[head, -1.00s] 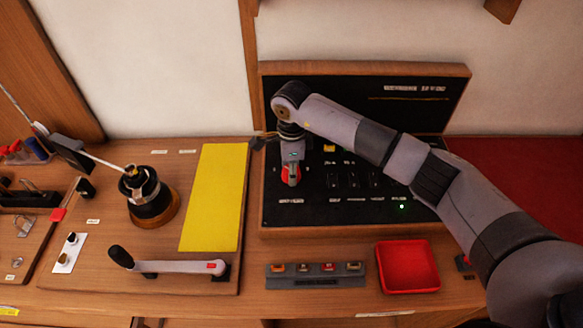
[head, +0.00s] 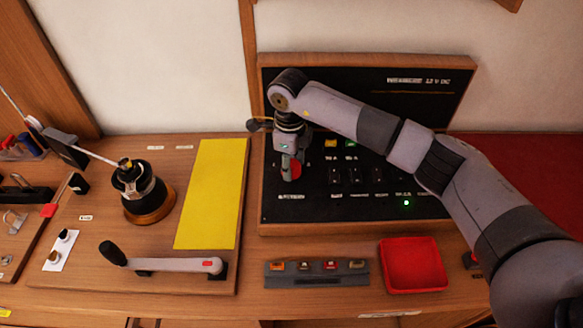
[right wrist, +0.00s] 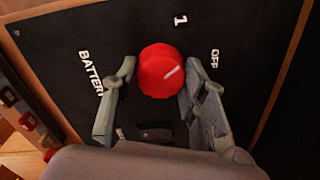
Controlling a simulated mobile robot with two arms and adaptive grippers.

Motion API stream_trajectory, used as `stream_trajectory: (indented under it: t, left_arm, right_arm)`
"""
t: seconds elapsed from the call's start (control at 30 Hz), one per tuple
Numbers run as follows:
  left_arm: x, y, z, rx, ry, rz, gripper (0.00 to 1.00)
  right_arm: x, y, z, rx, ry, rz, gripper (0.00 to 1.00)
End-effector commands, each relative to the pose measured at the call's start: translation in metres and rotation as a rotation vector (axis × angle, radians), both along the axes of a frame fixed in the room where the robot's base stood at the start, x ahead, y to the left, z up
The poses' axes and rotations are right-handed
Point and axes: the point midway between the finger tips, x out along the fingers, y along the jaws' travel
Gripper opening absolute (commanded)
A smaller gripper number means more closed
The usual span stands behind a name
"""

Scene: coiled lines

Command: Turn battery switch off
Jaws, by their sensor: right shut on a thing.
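The battery switch is a round red knob (right wrist: 160,72) on a black panel (head: 330,210), with a white pointer line on its face. In the right wrist view the line points up and right, between the marks "1" (right wrist: 180,19) and "OFF" (right wrist: 215,58). My right gripper (right wrist: 157,70) is shut on the knob, one finger on each side. In the head view my right gripper (head: 291,167) reaches down to the panel's left part and partly hides the knob. My left gripper is not in view.
A green light (head: 407,203) is lit on the panel, beside several small switches. In front lie a red tray (head: 414,266) and a grey strip with coloured buttons (head: 317,273). A winch (head: 147,190), a yellow mat (head: 212,195) and a crank handle (head: 165,263) are at left.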

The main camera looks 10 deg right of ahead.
Motion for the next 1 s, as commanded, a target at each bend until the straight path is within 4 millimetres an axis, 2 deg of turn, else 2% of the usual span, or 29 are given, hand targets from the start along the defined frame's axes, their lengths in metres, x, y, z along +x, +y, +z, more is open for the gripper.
stream_trajectory:
  t: [0.1,0.5,0.7,1.0]
  left_arm:
    - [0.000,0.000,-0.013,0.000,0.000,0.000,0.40]
    - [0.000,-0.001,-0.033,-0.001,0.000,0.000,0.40]
    - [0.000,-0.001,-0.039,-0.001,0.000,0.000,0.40]
    - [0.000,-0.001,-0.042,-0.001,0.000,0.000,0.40]
  right_arm:
    - [0.001,0.000,-0.003,-0.002,-0.004,-0.109,0.12]
    - [0.001,0.000,-0.001,-0.001,-0.003,-0.441,0.12]
    - [0.001,0.001,0.000,0.000,-0.002,-0.547,0.12]
    - [0.001,0.001,0.001,-0.001,-0.002,-0.616,0.12]
